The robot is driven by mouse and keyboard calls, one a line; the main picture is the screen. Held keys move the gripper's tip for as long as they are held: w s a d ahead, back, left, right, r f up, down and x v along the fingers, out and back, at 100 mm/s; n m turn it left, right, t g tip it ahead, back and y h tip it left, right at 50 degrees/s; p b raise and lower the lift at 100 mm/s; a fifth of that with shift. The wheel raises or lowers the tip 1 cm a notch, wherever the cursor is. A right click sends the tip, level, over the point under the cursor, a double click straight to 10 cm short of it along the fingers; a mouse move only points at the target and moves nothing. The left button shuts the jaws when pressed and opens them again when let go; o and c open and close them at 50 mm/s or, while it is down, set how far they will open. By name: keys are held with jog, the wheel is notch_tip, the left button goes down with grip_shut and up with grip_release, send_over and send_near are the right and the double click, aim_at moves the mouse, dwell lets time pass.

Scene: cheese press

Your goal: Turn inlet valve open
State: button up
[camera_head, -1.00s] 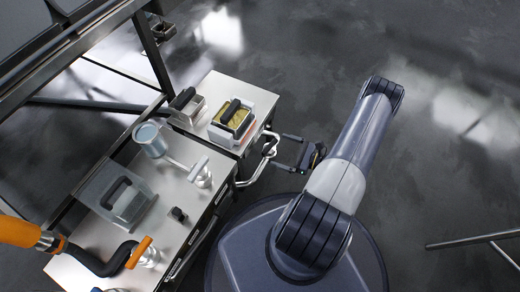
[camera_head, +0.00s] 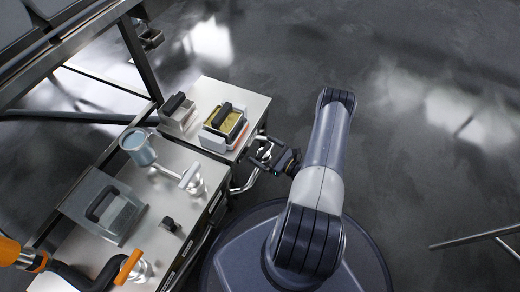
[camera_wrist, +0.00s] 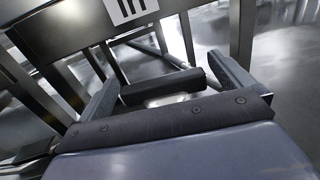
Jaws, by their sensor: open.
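A dark bar-shaped handle (camera_wrist: 163,86) with a pale metal part under it lies between my fingers in the wrist view. A white label with dark letters, perhaps "In" (camera_wrist: 128,8), is cut off above it, so the handle looks like the inlet valve's. My gripper (camera_wrist: 162,76) is open, with one finger on each side of the handle. I cannot tell whether either finger touches it. In the head view my gripper (camera_head: 261,152) is at the front side of the smaller steel table, and the handle is hard to make out there.
The smaller steel table (camera_head: 252,103) carries a mould with a black handle (camera_head: 221,117). Left of it, the longer bench (camera_head: 180,212) holds a blue-grey pot (camera_head: 138,146), a white-handled valve (camera_head: 191,178) and an orange-handled valve (camera_head: 130,267). The floor to the right is open.

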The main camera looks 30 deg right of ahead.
jog(key=shift+x, duration=1.05)
jog(key=shift+c, duration=0.3)
jog(key=c, duration=0.8)
jog(key=shift+f+n+g+y+b, duration=0.2)
jog(key=shift+n+g+y+b, duration=0.35)
jog(key=shift+y+b, duration=0.45)
jog(key=shift+c, duration=0.2)
jog(key=shift+s+a+r+n+g+y+b, duration=0.1)
jog(key=shift+a+r+n+g+y+b, duration=0.1)
jog(key=shift+n+g+y+b, duration=0.35)
jog(key=o, duration=0.9)
